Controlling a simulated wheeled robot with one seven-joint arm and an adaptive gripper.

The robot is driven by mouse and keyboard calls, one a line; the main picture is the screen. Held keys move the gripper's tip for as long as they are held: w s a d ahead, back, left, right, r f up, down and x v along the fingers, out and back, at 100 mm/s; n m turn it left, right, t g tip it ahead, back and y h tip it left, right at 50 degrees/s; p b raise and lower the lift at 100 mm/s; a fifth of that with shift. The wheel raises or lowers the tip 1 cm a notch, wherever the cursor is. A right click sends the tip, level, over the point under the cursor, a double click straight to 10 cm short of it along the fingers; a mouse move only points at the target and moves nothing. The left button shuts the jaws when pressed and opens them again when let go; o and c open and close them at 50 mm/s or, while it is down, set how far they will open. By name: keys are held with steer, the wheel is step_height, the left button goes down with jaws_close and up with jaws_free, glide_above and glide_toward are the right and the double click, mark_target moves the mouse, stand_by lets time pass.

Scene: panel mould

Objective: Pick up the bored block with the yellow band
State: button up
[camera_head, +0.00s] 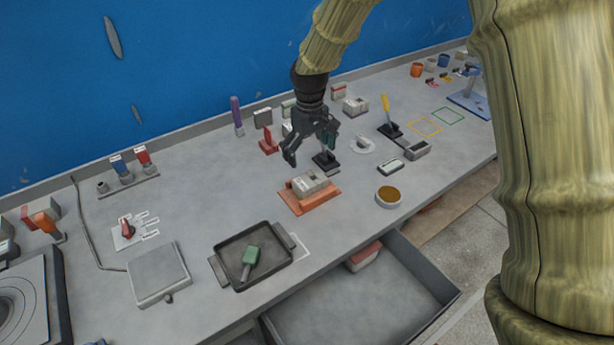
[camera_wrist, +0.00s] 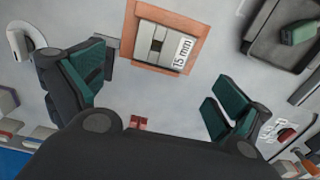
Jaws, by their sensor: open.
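I cannot make out a yellow band on any block. A grey block (camera_head: 311,181) with a slot or hole in its top sits on an orange base (camera_head: 316,206) near the table's middle. In the wrist view the block (camera_wrist: 151,42) bears a "15 mm" label and its orange base (camera_wrist: 128,32) shows at the top. Another pale grey block (camera_head: 355,105) stands further back, and one is partly hidden behind my gripper. My gripper (camera_head: 309,148) is open and empty, above the table and behind the orange base. Its spread fingers also show in the wrist view (camera_wrist: 153,92).
A dark tray (camera_head: 222,268) with a green-headed tool lies front left. A black-based lever stands by my gripper. A round brown-filled dish (camera_head: 388,196) is at the front edge, above an open drawer (camera_head: 440,290). Bare table lies left of the orange base.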

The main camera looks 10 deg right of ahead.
mark_target(310, 180)
steer(key=shift+s+f+p, duration=0.25)
steer(key=shift+s+f, duration=0.1)
steer(key=shift+f, duration=0.25)
steer(key=shift+s+f+p, duration=0.2)
steer(key=shift+s+f, duration=0.1)
steer(key=shift+f, duration=0.3)
steer(key=shift+w+d+f, duration=0.1)
steer(key=shift+w+f, duration=0.15)
steer(key=shift+f, duration=0.35)
steer(key=shift+w+f, duration=0.2)
steer(key=shift+f, duration=0.4)
steer(key=shift+s+p, duration=0.35)
steer(key=shift+p, duration=0.05)
steer(key=shift+f+p, duration=1.05)
steer(key=shift+f, duration=1.5)
steer(key=shift+r, duration=0.1)
steer(key=c, duration=1.2)
